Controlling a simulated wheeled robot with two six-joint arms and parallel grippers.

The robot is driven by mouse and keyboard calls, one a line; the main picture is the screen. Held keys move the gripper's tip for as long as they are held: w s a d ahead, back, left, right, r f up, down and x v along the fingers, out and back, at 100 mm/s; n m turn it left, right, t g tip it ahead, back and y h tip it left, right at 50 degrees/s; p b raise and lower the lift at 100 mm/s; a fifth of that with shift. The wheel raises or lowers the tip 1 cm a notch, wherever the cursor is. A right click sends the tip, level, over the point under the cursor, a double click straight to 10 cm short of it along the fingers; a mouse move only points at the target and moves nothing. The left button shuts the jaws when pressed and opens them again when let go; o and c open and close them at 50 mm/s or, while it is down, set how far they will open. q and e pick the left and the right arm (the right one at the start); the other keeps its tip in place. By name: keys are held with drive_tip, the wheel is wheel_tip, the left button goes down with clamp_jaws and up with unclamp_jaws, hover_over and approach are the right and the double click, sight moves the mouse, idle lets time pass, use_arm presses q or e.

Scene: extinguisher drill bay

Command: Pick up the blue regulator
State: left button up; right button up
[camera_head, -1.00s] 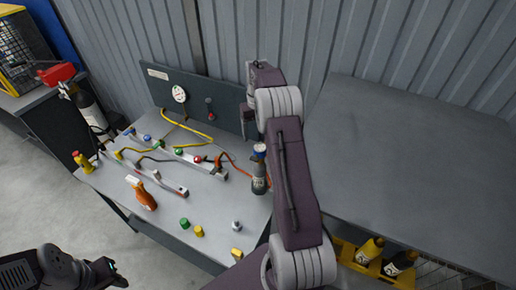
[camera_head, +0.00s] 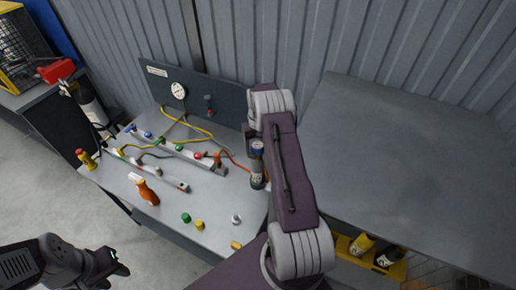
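A small blue knob (camera_head: 148,135) also shows on the pale manifold bar. My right arm reaches over the bench from the lower right, with its wrist beside the bottle's top. My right gripper (camera_head: 249,133) is mostly hidden by that arm, so its fingers and any contact cannot be made out. My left gripper (camera_head: 122,263) hangs at the lower left, apart from the bench; its finger gap is unclear.
The workbench (camera_head: 215,210) holds an orange spray bottle (camera_head: 146,190), green (camera_head: 186,217) and yellow (camera_head: 199,225) caps, hoses and a gauge (camera_head: 178,91) on a back panel. A bare grey table (camera_head: 410,170) lies to the right.

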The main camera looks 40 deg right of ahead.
drive_tip(key=shift+a, duration=0.1)
drive_tip(key=c, duration=1)
drive_tip(key=shift+c, duration=0.9)
drive_tip(key=shift+w+r+b, duration=0.1)
drive_tip(key=shift+r+b, duration=0.4)
drive_tip(key=shift+r, duration=0.05)
wheel_tip(320, 180, up, 3)
drive_tip(key=shift+b, duration=0.95)
drive_tip(key=s+a+r+b, duration=0.3)
drive_tip(key=s+r, duration=0.4)
drive_tip(key=s, duration=0.4)
drive_tip(key=shift+s+a+b, duration=0.15)
drive_tip(key=shift+a+b, duration=0.05)
drive_tip(key=shift+b, duration=0.5)
